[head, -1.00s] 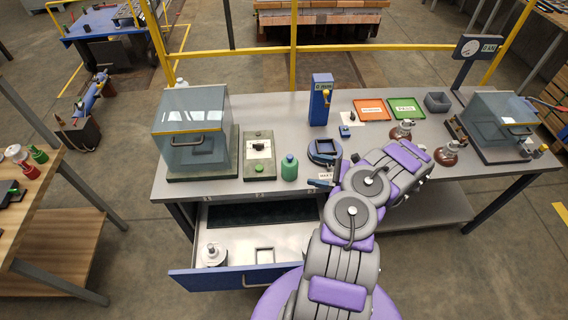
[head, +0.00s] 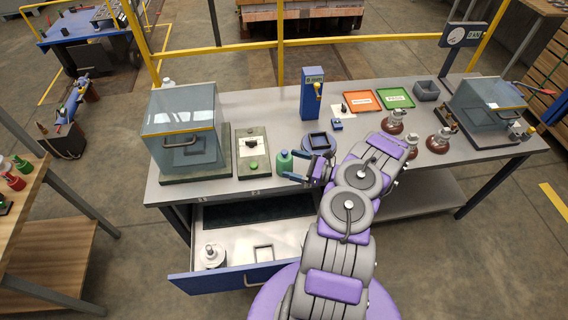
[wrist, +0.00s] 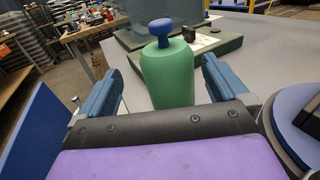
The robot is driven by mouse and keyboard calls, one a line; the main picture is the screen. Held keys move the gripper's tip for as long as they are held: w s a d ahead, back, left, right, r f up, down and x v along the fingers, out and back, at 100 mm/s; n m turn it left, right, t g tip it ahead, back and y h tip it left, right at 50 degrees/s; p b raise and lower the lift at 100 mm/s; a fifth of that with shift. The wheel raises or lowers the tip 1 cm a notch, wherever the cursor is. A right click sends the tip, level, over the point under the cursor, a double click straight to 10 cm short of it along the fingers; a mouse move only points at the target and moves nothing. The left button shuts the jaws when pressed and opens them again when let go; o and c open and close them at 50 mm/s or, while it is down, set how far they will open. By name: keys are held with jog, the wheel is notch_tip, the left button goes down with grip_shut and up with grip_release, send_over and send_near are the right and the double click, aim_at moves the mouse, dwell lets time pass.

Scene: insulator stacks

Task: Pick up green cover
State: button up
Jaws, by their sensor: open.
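The green cover (head: 284,163) is a rounded green body with a blue knob on top. It stands upright near the front edge of the workbench (head: 226,184). My gripper (head: 294,166) is open just right of it, with its blue fingers pointing left toward it. In the wrist view the green cover (wrist: 168,82) stands between the two spread fingers, with clear gaps on both sides. Its lower part is hidden behind my gripper's body.
A grey plate with a green button (head: 253,165) and a glass box (head: 181,125) stand left of the cover. A blue ring-like holder (head: 319,143) is close on the right. An open drawer (head: 232,280) juts out below. Brown insulators (head: 438,140) stand farther right.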

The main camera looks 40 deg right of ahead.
aim_at(276, 156)
jog(key=shift+w+a, duration=0.1)
jog(key=shift+w, duration=0.6)
jog(key=x, duration=0.2)
jog(key=b+x, duration=0.1)
jog(key=x, duration=0.1)
jog(key=shift+w+d+r, duration=0.1)
jog(key=shift+w+d, duration=0.05)
jog(key=shift+d, duration=0.1)
jog(key=shift+w+a+r, duration=0.1)
jog(key=shift+w+a, duration=0.1)
jog(key=shift+a, duration=0.05)
jog(key=shift+c, duration=0.2)
jog(key=shift+d, duration=0.15)
jog(key=c, duration=1)
